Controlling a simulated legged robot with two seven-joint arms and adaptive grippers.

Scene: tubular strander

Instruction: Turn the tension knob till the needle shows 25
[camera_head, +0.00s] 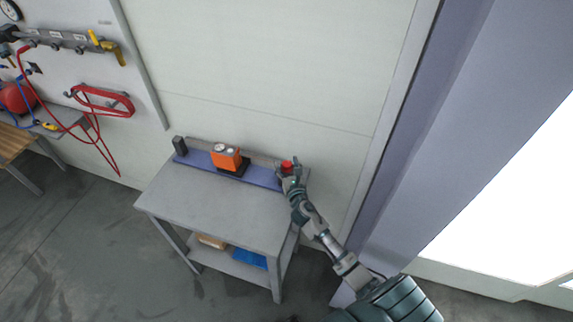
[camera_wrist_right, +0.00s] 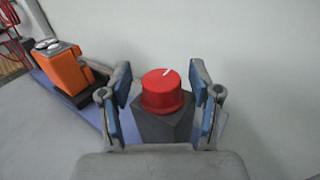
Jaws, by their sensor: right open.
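The red tension knob (camera_wrist_right: 164,92) with a white mark on top sits on a dark block (camera_wrist_right: 165,124). The knob also shows in the head view (camera_head: 287,166) at the right end of the blue base. My right gripper (camera_wrist_right: 164,95) is open, with one finger on each side of the knob; gaps show between the fingers and the knob. In the head view my right gripper (camera_head: 291,170) reaches the knob from the lower right. An orange unit (camera_head: 226,157) with round dials on top stands left of the knob; its needle is too small to read. My left gripper is not seen.
The blue base (camera_head: 262,177) lies along the back of a grey table (camera_head: 210,205) against the wall. A small dark block (camera_head: 180,146) stands at its left end. The table's front is clear. A blue bin (camera_head: 250,259) rests on the lower shelf.

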